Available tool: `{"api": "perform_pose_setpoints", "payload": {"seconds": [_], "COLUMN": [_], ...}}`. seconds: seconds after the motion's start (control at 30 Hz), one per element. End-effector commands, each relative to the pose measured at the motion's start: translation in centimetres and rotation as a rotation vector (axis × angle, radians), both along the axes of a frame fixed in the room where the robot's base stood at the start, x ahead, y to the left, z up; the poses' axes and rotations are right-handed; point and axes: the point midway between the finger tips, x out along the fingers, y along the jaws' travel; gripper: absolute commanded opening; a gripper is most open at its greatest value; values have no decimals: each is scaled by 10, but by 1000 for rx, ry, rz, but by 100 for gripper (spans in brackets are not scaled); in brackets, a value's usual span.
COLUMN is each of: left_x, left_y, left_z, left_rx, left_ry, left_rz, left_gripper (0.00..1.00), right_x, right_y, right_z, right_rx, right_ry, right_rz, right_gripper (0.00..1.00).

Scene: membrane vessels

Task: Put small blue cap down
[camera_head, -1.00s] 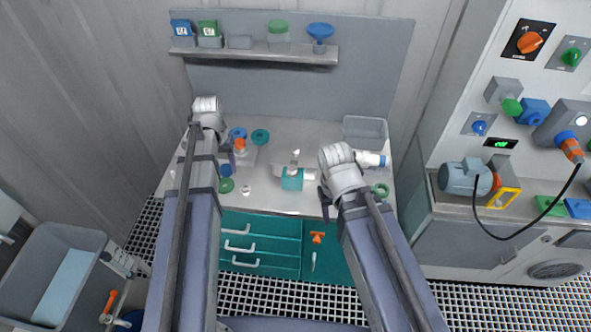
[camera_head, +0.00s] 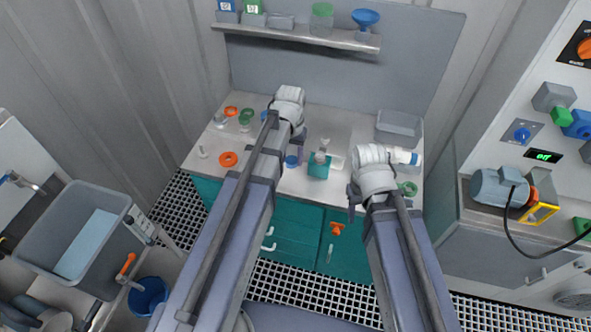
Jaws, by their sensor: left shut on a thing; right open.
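The small blue cap (camera_head: 292,161) shows in the head view just below and beside my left gripper (camera_head: 298,151). The gripper is shut on it, over the middle of the bench near the teal block. My arm hides part of the grip, and I cannot tell whether the cap touches the bench top. My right gripper (camera_head: 353,196) is open at the bench's front edge, right of the teal block, partly hidden by its own wrist.
The bench (camera_head: 330,130) carries the teal block (camera_head: 318,167), an orange ring (camera_head: 228,159), another orange ring (camera_head: 231,110), a green ring (camera_head: 246,115), a green ring at right (camera_head: 407,188), a white bottle (camera_head: 401,156) and a grey bin (camera_head: 398,128). A shelf (camera_head: 300,37) hangs behind.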

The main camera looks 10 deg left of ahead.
Motion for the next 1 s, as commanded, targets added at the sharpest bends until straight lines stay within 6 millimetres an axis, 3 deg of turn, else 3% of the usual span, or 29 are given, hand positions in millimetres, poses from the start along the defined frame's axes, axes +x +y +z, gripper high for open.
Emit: {"api": "perform_pose_setpoints", "payload": {"seconds": [0.03, 0.2, 0.47, 0.8, 1.0], "left_x": [0, 0, 0, 0, 0], "left_y": [0, 0, 0, 0, 0], "left_z": [-16, -40, -43, -79, -79], "left_rx": [0, 0, 0, 0, 0], "left_ry": [0, 0, 0, 0, 0], "left_rz": [0, 0, 0, 0, 0], "left_gripper": [0, 0, 0, 0, 0], "right_x": [0, 0, 0, 0, 0], "right_y": [0, 0, 0, 0, 0], "right_z": [-17, -40, -43, -79, -79], "right_rx": [0, 0, 0, 0, 0], "right_ry": [0, 0, 0, 0, 0], "right_rz": [0, 0, 0, 0, 0], "right_gripper": [50, 50, 50, 50, 50]}}
